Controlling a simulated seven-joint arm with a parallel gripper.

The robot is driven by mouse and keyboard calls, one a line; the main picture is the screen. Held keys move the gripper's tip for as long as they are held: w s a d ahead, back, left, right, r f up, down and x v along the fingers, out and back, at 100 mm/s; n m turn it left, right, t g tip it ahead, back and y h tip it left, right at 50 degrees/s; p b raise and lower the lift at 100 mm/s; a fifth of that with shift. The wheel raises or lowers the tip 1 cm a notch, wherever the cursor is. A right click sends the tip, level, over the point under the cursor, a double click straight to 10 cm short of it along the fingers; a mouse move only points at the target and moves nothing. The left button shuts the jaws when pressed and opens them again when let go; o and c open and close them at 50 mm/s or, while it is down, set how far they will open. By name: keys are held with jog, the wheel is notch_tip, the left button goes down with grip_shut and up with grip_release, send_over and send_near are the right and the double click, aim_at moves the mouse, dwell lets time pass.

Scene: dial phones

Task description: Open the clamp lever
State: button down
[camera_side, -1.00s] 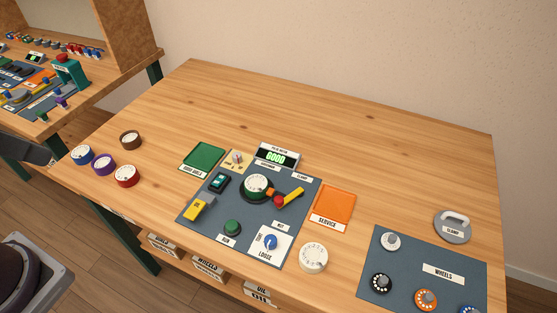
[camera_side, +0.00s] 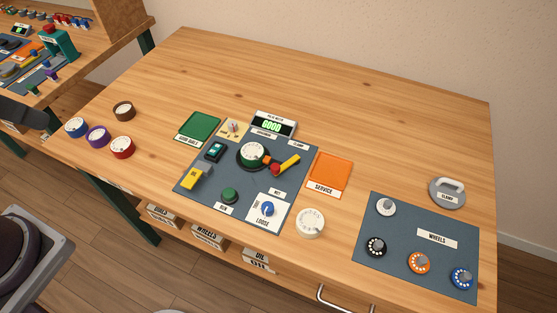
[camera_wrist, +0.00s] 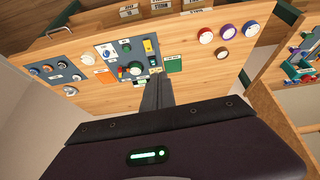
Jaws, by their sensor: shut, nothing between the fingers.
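The clamp lever (camera_side: 289,161) is a yellow bar with a red knob at its inner end. It lies beside a white-topped dial (camera_side: 253,152) in a black ring on the blue-grey panel (camera_side: 227,178), angled up to the right. In the wrist view the dial (camera_wrist: 135,69) is small, and the lever's pose there is hard to make out. My gripper (camera_wrist: 158,77) is shut and empty in the wrist view. Its fingers point toward the bench and overlap the panel's edge near the green pad; they appear well short of the bench. The side view does not clearly show the fingertips.
An orange service pad (camera_side: 329,174), a white dial (camera_side: 310,222) and a wheels panel (camera_side: 415,260) lie right.

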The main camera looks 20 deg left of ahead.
jog(key=w+d+f+n+g+h, duration=0.15)
jog(key=w+d+n, duration=0.3)
jog(key=w, duration=0.45)
jog(key=w+d+f+n+g+h, duration=0.1)
jog(key=w+d+f+n+g, duration=0.25)
jog(key=w, duration=0.55)
jog(key=w+d+f+n, duration=0.4)
jog(key=f, duration=0.3)
jog(key=w+d+f+n, duration=0.4)
jog(key=f, duration=0.4)
jog(key=shift+w+d+f+g, duration=0.15)
jog(key=shift+d+f+g, duration=0.05)
jog(key=shift+d+g, duration=0.1)
send_near(286, 163)
jog(key=s+f, duration=0.1)
jog(key=f, duration=0.1)
jog(key=s+a+f, duration=0.1)
jog(key=f, duration=0.1)
jog(key=s+a+f, duration=0.1)
jog(key=shift+s+f, duration=0.25)
jog(key=shift+f, duration=0.15)
jog(key=shift+s+n, duration=0.15)
jog(key=shift+n, duration=0.25)
